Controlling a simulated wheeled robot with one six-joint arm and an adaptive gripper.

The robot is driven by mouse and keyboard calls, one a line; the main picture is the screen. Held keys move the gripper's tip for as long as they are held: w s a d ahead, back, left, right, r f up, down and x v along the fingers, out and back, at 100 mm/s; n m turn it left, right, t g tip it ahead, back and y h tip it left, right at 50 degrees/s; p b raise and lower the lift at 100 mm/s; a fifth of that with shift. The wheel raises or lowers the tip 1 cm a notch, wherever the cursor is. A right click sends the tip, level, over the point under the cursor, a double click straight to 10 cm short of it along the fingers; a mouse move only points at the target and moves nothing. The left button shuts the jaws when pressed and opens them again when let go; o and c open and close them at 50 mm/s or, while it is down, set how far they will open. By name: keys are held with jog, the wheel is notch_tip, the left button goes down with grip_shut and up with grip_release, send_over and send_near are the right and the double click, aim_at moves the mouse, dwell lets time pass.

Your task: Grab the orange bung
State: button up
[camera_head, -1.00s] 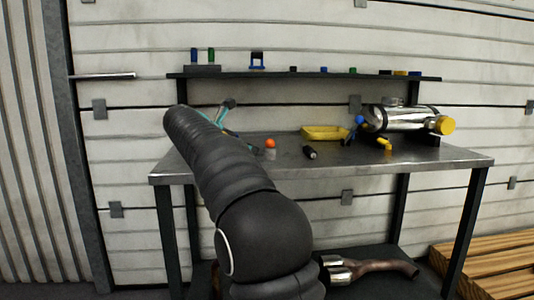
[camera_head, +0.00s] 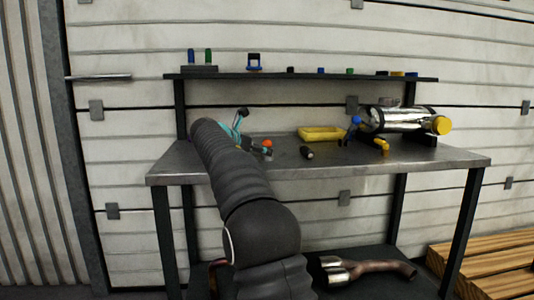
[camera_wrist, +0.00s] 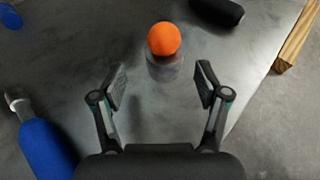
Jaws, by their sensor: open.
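The orange bung (camera_wrist: 164,39) is a round orange ball shape sitting on top of a short grey metallic base on the bench, seen at the top middle of the wrist view. No contact with the bung shows.
The steel workbench (camera_head: 400,160) also holds a black cylinder (camera_head: 306,153), a yellow tray (camera_head: 321,133) and a silver muffler (camera_head: 398,120) at right. A blue-handled tool (camera_wrist: 42,145) lies left of my gripper. A shelf (camera_head: 300,76) runs behind.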

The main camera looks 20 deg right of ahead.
jog(key=x, duration=0.4)
jog(key=shift+d, duration=0.5)
jog(key=c, duration=1.2)
jog(key=shift+r, duration=0.1)
jog(key=shift+c, duration=0.3)
